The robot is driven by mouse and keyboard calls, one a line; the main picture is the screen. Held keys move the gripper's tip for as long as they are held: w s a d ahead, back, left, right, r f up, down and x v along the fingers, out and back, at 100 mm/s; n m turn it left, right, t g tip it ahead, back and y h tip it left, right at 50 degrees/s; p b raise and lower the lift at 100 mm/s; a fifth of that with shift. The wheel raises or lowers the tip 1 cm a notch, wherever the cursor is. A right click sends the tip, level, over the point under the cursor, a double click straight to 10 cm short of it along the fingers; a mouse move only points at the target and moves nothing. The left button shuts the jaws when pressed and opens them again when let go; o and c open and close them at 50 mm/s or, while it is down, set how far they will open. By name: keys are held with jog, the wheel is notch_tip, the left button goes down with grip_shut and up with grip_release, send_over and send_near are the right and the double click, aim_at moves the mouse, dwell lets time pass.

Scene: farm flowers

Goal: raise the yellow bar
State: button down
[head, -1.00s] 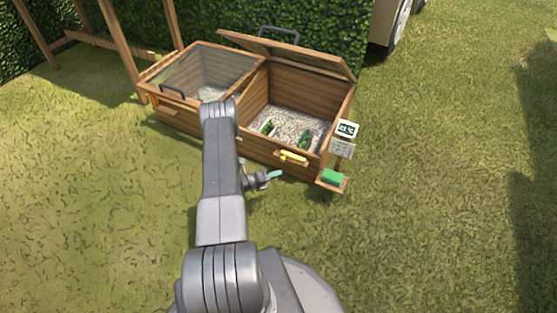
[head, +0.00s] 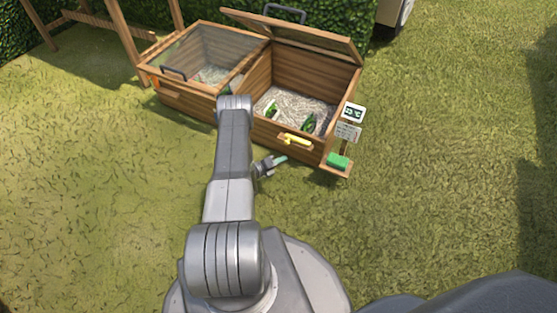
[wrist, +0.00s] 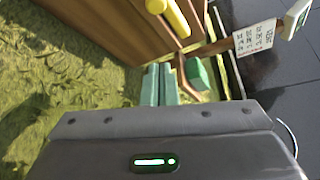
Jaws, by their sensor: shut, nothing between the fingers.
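The yellow bar (head: 295,139) is on the front wall of the wooden box's right, open compartment (head: 287,80). It lies nearly level there. In the wrist view the yellow bar (wrist: 178,18) shows at the top edge, partly cut off. My gripper (head: 281,159) is below and in front of the bar in the head view, apart from it. Its teal fingers (wrist: 160,85) are closed together in the wrist view, with nothing between them. The bar's far side is hidden.
A green block (head: 338,161) sits on a small ledge at the box's front right corner. A sign (head: 350,122) stands beside it. The left compartment has a closed glazed lid (head: 205,50). Open grass (head: 440,190) lies to the right.

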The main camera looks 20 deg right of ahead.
aim_at(296, 142)
jog(key=w+d+b, duration=0.2)
jog(key=d, duration=0.1)
jog(key=w+d+b, duration=0.1)
jog(key=w+d, duration=0.1)
jog(key=shift+d+f, duration=0.2)
jog(key=shift+w+a+r, duration=0.25)
jog(key=shift+w+r, duration=0.05)
jog(key=shift+w, duration=0.1)
jog(key=shift+r, duration=0.1)
